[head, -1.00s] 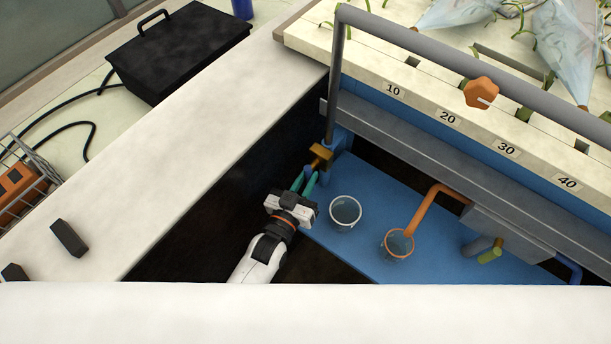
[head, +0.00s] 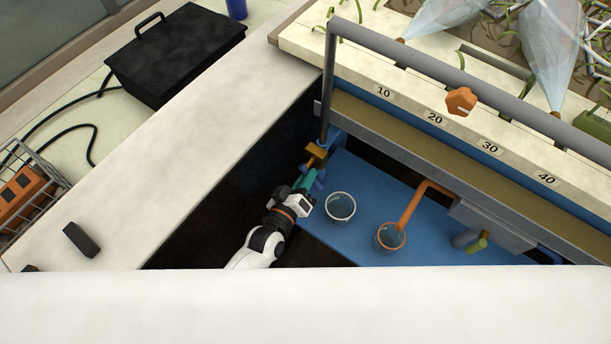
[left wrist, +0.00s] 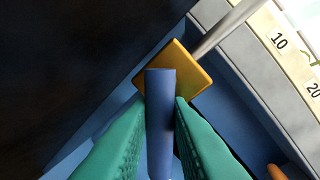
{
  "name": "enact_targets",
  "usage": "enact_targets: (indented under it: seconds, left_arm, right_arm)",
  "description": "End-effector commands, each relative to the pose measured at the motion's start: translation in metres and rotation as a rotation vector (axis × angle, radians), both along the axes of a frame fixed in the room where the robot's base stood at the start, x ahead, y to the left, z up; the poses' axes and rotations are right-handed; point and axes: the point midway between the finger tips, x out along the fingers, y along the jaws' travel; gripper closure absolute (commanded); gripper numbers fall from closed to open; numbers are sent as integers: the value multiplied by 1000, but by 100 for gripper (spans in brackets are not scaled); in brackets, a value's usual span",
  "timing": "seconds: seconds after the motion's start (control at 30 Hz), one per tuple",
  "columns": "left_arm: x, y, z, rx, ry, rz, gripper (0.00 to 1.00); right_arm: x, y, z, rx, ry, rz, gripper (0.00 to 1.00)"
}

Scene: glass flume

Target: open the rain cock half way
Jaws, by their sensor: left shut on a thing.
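The rain cock has a yellow-orange square plate (head: 316,154) at the foot of a grey upright pipe, and a blue lever. In the left wrist view, the blue lever (left wrist: 160,115) runs up between the fingers to the yellow plate (left wrist: 186,82). My left gripper (head: 308,179) has its teal fingers on the lever, one on each side; its fingers also show in the left wrist view (left wrist: 160,130). The lever's lower end is partly hidden by the fingers in the head view. My right gripper is in neither view.
On the blue shelf (head: 365,240) stand a clear cup (head: 340,206) and an orange-rimmed cup (head: 391,236) under an orange pipe (head: 412,204). The grey rail (head: 440,75) crosses above the numbered white deck (head: 410,96). A pale wall (head: 190,160) bounds the arm's left.

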Motion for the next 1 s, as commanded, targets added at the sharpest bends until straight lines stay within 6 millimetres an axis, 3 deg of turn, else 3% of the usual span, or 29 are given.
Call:
enact_targets:
  seconds: [0.5, 0.53, 0.63, 1.0]
  left_arm:
    - [0, 0, 0, -17, 14, 0, 100]
    - [0, 0, 0, -17, 14, 0, 79]
    - [0, 0, 0, -16, 13, 0, 63]
    - [-4, 2, 0, -16, 13, 0, 60]
  right_arm:
    - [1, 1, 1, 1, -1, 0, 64]
    - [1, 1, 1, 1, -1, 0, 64]
    - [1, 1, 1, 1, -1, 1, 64]
    - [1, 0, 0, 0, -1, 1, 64]
